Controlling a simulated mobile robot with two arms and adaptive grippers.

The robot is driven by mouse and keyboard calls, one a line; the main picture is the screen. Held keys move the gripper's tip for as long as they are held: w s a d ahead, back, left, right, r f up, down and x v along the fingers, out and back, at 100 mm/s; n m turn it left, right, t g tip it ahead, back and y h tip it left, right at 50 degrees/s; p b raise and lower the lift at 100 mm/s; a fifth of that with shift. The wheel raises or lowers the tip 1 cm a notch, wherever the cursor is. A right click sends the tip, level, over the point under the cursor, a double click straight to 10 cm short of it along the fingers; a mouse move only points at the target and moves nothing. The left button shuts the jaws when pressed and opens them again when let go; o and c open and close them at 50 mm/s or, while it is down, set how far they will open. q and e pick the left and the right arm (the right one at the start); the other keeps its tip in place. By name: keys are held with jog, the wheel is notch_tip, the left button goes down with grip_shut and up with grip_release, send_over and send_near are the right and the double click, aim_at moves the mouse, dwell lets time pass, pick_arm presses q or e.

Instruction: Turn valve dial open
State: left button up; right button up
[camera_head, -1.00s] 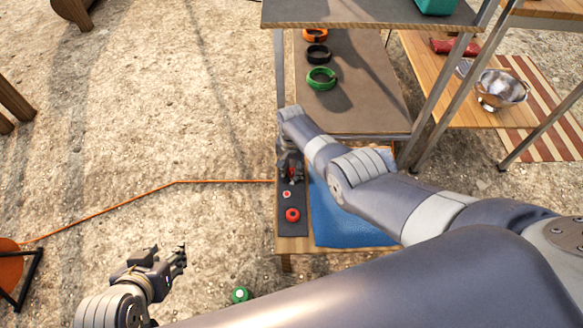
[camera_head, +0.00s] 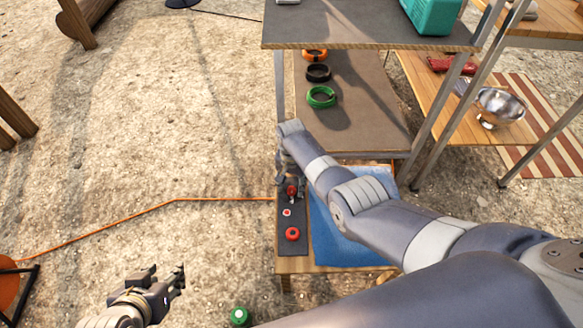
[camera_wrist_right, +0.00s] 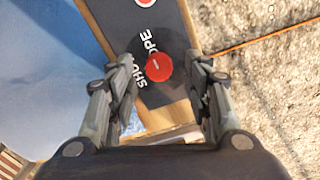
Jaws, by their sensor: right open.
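The valve dial is a round red knob with a short white mark, seen in the right wrist view (camera_wrist_right: 157,66). It sits on a dark panel (camera_wrist_right: 170,100) beside the white letters "SHUT" and "OPE", the rest of the second word being hidden or cut off. My right gripper (camera_wrist_right: 165,68) is open, one finger on each side of the dial, and no firm contact shows. In the head view the right gripper (camera_head: 289,178) hangs over the far end of the panel, near the red dial (camera_head: 292,191). My left gripper (camera_head: 167,270) looks open and empty, over the ground at lower left.
A small red-and-white button (camera_head: 287,212) and another red knob (camera_head: 292,234) sit nearer on the panel. A blue cloth-like surface (camera_head: 340,235) lies right of it. Shelves with coiled rings (camera_head: 321,97) stand behind. An orange cable (camera_head: 120,222) crosses open ground.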

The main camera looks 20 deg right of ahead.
aim_at(292, 189)
notch_tip(292, 189, up, 10)
jog(key=shift+r, duration=0.2)
dwell(0.3)
jog(key=shift+s, duration=0.15)
